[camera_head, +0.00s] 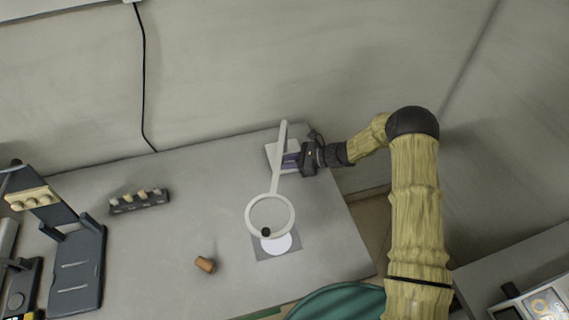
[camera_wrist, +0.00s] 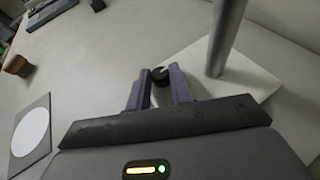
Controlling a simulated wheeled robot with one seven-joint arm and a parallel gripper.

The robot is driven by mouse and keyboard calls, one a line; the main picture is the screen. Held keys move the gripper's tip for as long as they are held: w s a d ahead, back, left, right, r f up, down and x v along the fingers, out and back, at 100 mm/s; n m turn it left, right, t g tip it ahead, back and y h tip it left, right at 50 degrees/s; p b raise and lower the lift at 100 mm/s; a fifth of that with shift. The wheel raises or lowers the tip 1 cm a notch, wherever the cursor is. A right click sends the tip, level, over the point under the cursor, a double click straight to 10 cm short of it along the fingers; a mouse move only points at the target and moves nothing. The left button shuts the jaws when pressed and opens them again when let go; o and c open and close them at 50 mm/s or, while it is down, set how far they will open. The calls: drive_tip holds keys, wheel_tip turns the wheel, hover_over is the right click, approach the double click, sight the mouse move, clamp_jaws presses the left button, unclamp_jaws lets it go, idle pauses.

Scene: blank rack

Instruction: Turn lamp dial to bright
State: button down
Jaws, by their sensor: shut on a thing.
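The lamp has a white square base, a white post and a ring-shaped head (camera_head: 250,222) held out over the table. In the wrist view its post (camera_wrist: 224,38) rises from the base (camera_wrist: 250,82). The small black dial (camera_wrist: 160,75) with a light pointer mark sits at the base's near corner. My gripper (camera_wrist: 158,88) has its two purple fingers on either side of the dial, shut on it. In the head view my gripper (camera_head: 291,160) is at the lamp base, and the dial is hidden there.
A grey card with a white disc (camera_head: 283,243) lies under the ring. A brown cork-like piece (camera_head: 205,264) lies on the table (camera_head: 150,240). A dark rack with several pegs (camera_head: 138,201) and a dark stand (camera_head: 78,265) are at left. A green round seat (camera_head: 340,302) is in front.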

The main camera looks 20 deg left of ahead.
drive_tip(key=shift+d, duration=0.1)
drive_tip(key=c, duration=1.3)
unclamp_jaws()
drive_tip(key=shift+r, duration=0.1)
drive_tip(key=shift+o, duration=0.2)
drive_tip(key=b+v, duration=0.2)
drive_tip(key=v, duration=1.5)
drive_tip(key=shift+s+d+r, duration=0.15)
